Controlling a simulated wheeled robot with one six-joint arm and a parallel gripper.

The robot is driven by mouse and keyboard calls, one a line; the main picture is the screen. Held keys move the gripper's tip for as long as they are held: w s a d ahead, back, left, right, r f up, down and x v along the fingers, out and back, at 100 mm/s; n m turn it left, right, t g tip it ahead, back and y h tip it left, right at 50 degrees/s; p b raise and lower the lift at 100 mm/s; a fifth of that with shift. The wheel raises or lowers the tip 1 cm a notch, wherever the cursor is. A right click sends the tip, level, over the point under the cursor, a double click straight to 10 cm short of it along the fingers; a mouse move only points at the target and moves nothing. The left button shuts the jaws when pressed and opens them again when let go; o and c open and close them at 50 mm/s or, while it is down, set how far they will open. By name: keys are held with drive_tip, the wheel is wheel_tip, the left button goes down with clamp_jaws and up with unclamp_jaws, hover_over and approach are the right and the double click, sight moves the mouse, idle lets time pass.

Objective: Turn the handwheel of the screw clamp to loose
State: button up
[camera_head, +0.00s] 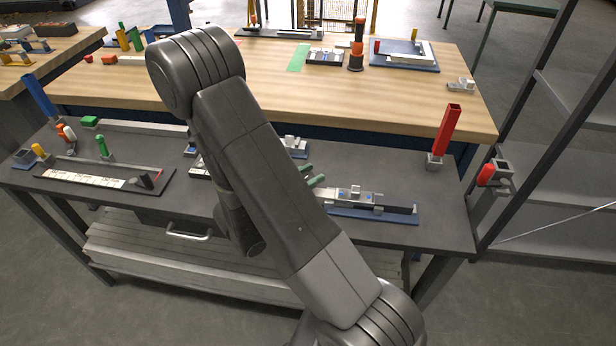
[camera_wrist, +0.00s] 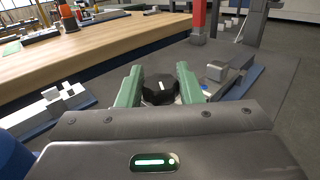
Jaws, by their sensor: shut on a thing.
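The handwheel (camera_wrist: 160,91) is a black, lobed knob with a white mark on top, seen in the wrist view. My gripper (camera_wrist: 159,84) has green fingers, one on each side of the knob, and is shut on it. The grey body of the screw clamp (camera_wrist: 216,71) shows just right of the fingers, on a blue base. In the head view, the clamp (camera_head: 372,203) lies on the dark bench, and the green fingertips of my gripper (camera_head: 311,175) are at its left end. The handwheel cannot be made out there, and my arm hides part of the bench.
A red upright handle (camera_head: 447,130) stands at the dark bench's right end. A white-and-grey fixture (camera_head: 293,146) sits behind my gripper. A long fixture with a pale strip (camera_head: 95,177) and a green peg (camera_head: 102,146) are at the left. A wooden workbench (camera_head: 430,95) stands behind.

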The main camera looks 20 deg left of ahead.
drive_tip(key=shift+n+t+y+b, duration=0.85)
drive_tip(key=shift+n+y, duration=0.35)
drive_tip(key=shift+y, duration=0.7)
drive_tip(key=o, duration=0.9)
drive_tip(key=shift+o, duration=0.2)
drive_tip(key=b+v, duration=0.2)
drive_tip(key=v, duration=1.1)
drive_tip(key=shift+s+a, duration=0.2)
drive_tip(key=shift+s, duration=0.2)
drive_tip(key=shift+w, duration=0.1)
